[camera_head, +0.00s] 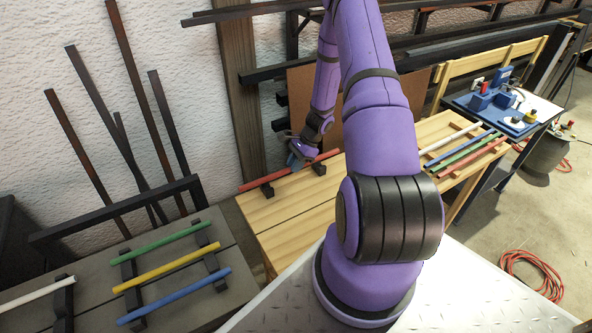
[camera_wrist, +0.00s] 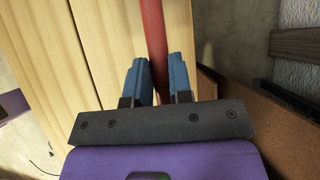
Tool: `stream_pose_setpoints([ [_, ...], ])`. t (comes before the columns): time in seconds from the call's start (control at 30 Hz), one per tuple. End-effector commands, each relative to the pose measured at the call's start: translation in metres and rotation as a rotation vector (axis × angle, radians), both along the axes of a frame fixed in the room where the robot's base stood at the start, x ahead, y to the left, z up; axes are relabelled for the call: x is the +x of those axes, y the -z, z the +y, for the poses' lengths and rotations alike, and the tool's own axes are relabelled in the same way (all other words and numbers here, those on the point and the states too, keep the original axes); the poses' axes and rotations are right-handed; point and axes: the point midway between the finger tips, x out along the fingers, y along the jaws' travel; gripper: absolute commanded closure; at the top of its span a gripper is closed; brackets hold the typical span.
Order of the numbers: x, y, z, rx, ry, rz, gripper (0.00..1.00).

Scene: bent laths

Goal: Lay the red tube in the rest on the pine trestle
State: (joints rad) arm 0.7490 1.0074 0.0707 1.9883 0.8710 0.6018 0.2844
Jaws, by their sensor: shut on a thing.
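My gripper (camera_head: 299,161) is at the back of the pine trestle (camera_head: 292,218), with its blue fingers shut on the red tube (camera_head: 255,183). The wrist view shows the tube (camera_wrist: 153,35) running between the two fingertips (camera_wrist: 158,82) and away past them. In the head view the tube lies along two dark blocks of the rest (camera_head: 267,189), one near its left end and one to the right of the gripper. I cannot tell whether it touches them. The tube's middle is partly hidden by the gripper.
A wooden rack on the trestle's right holds several tubes, including another red tube (camera_head: 472,158). The grey bench (camera_head: 85,262) at left has green, yellow, blue and white tubes on black supports. Dark bars lean on the wall behind. A brown board (camera_head: 297,90) stands behind my gripper.

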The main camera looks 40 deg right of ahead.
Motion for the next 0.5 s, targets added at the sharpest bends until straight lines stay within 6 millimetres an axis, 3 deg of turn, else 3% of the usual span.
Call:
stream_pose_setpoints([
  [0.17, 0.004, 0.001, -0.01, -0.001, 0.0, -0.001, 1.0],
  [0.4, 0.003, 0.032, -0.01, 0.001, 0.0, 0.001, 1.0],
  [0.5, 0.004, 0.036, -0.011, 0.0, 0.0, -0.001, 1.0],
])
